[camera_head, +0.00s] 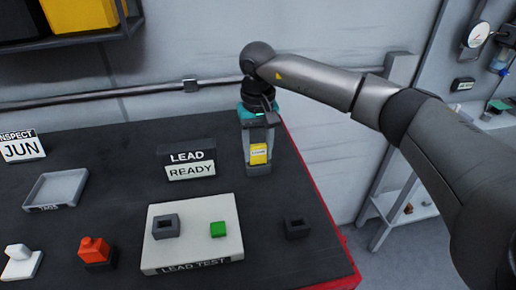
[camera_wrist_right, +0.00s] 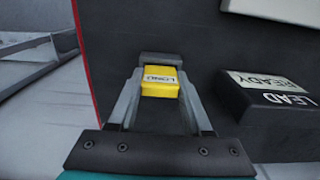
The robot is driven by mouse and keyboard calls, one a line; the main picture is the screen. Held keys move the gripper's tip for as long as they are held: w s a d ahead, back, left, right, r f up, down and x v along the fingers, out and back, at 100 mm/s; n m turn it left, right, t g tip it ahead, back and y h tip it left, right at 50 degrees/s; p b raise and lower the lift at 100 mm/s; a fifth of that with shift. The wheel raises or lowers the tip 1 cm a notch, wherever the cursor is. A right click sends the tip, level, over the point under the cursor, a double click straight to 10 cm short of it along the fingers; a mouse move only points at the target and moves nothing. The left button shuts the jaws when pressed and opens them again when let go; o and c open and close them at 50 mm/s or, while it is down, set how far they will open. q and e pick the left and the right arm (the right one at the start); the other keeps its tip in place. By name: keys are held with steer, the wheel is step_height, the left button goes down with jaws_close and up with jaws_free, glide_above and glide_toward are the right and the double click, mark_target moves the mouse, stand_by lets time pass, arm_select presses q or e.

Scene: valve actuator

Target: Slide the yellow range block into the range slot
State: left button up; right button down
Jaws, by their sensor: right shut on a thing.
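The yellow block (camera_head: 259,154), with a label reading LONG, is at the back right of the dark table. My right gripper (camera_head: 258,150) points down over it and is shut on it, one finger on each side. In the right wrist view, the yellow block (camera_wrist_right: 160,82) sits between the fingertips, in front of a small grey piece (camera_wrist_right: 161,59). I cannot tell whether the block rests in that piece. A grey socket (camera_head: 165,226) on the LEAD TEST plate and a dark socket (camera_head: 297,228) both have openings; neither is labelled as the range slot. My left gripper is not in view.
The LEAD READY sign (camera_head: 187,160) stands left of my right gripper. A red piece (camera_head: 94,252), a white piece (camera_head: 20,262) and a grey tray (camera_head: 58,189) lie left. The red table edge is close on the right.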

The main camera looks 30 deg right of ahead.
mark_target(258, 145)
steer(key=shift+f+b, duration=0.35)
steer(key=shift+f, duration=0.2)
steer(key=shift+c, duration=1.3)
jaws_free()
step_height(258, 145, up, 15)
steer(key=shift+r+p, duration=0.15)
steer(key=shift+p, duration=0.15)
